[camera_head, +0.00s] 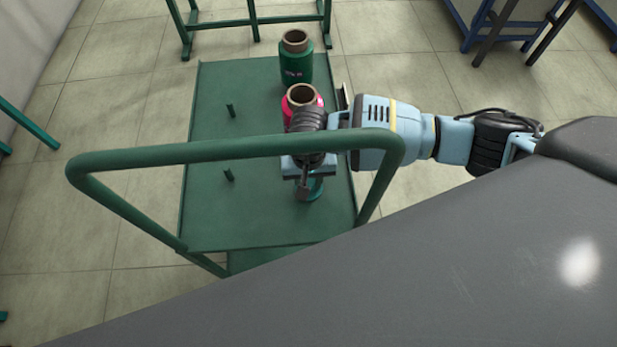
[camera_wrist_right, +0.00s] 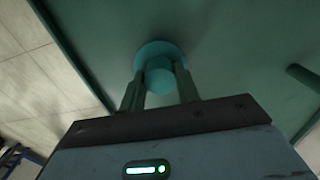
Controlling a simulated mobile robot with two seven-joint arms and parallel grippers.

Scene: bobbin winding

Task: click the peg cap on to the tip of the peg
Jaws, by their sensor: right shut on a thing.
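My right gripper (camera_head: 307,188) is over the near right part of the green cart's deck, pointing down. In the right wrist view its two fingers (camera_wrist_right: 161,90) are closed on the sides of the teal peg cap (camera_wrist_right: 160,52), a round disc with a narrower knob. Part of the cap shows beside the gripper in the head view (camera_head: 317,187). The peg under the cap is hidden, so I cannot tell whether the cap touches it or sits on it. My left gripper is not in view.
The cart deck (camera_head: 215,215) carries two bare pegs on its left, one farther (camera_head: 230,110) and one nearer (camera_head: 228,175). A green bobbin (camera_head: 296,68) and a pink bobbin (camera_head: 302,97) stand at the far right. The cart's handle rail (camera_head: 200,151) crosses in front of my right gripper.

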